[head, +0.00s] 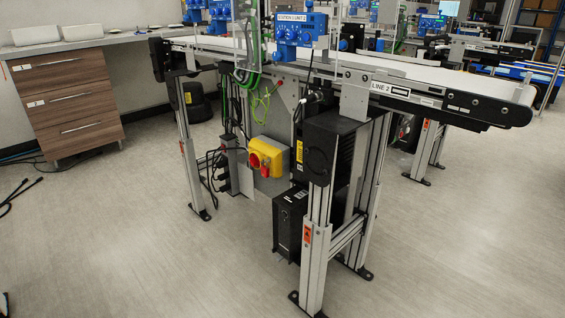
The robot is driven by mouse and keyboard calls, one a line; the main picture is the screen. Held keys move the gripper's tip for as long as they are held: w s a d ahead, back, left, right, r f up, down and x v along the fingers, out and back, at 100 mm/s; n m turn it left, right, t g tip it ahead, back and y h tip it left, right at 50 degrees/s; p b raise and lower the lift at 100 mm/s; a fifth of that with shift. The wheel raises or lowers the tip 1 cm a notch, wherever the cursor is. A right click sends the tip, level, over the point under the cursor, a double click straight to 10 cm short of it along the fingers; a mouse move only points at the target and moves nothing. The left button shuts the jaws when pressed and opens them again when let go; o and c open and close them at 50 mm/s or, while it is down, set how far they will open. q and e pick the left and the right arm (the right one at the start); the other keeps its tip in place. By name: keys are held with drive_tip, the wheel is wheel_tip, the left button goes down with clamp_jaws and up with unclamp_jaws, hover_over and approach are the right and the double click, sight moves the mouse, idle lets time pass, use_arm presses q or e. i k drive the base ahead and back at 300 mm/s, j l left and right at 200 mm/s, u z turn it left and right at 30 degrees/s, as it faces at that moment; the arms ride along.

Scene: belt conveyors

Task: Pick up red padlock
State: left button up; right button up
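A small red padlock (265,171) appears to hang at the front of a yellow switch box (280,155), just right of the box's red rotary knob (254,160). It is small in the head view, and I cannot make out its shackle or how it is attached. The box is mounted low on the conveyor frame, under the belt. Neither of my grippers can be made out in the head view. Nothing is seen touching the padlock.
The LINE 2 conveyor (430,90) stands on metal legs above the box. A black unit (291,222) sits low to the right of it, and cables hang to its left. A wooden drawer cabinet (68,100) stands at left. The front floor (150,265) is clear.

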sight(264, 170)
drive_tip(key=i+j+z, duration=0.25)
drive_tip(key=i+j, duration=0.25)
drive_tip(key=i+j+z, duration=0.2)
drive_tip(key=i+j, duration=0.3)
drive_tip(key=j, duration=0.15)
